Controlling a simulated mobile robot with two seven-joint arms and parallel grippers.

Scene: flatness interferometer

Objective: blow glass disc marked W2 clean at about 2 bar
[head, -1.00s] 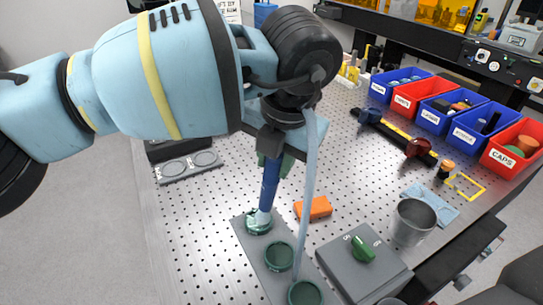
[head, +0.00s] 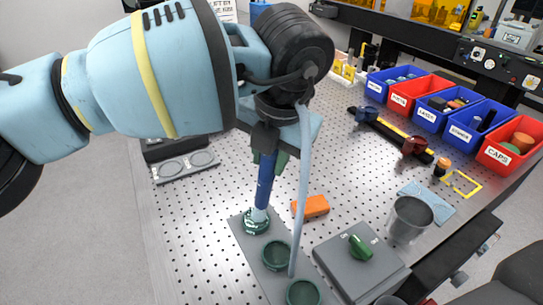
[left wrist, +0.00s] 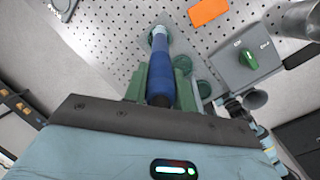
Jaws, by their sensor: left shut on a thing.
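My left gripper (head: 268,150) is shut on a blue handheld tool (head: 264,183), which points down with a pale tip. The left wrist view shows the tool (left wrist: 161,72) between the green fingers. Its tip is over the farthest green round seat (head: 255,222) of a grey plate (head: 240,236); I cannot tell whether it touches. Two more green round seats, a middle one (head: 277,256) and a near one (head: 303,293), lie in the plate. No W2 mark is readable. A grey box with a green knob (head: 360,248) stands to the right. My right gripper is not in view.
An orange block (head: 312,206) lies beside the plate. A pale hose (head: 302,190) hangs in front of the tool. A metal cup (head: 408,220) stands on a blue cloth (head: 430,200). Labelled bins, including CAPS (head: 508,142), line the right side. The perforated table (head: 200,235) is clear left of the plate.

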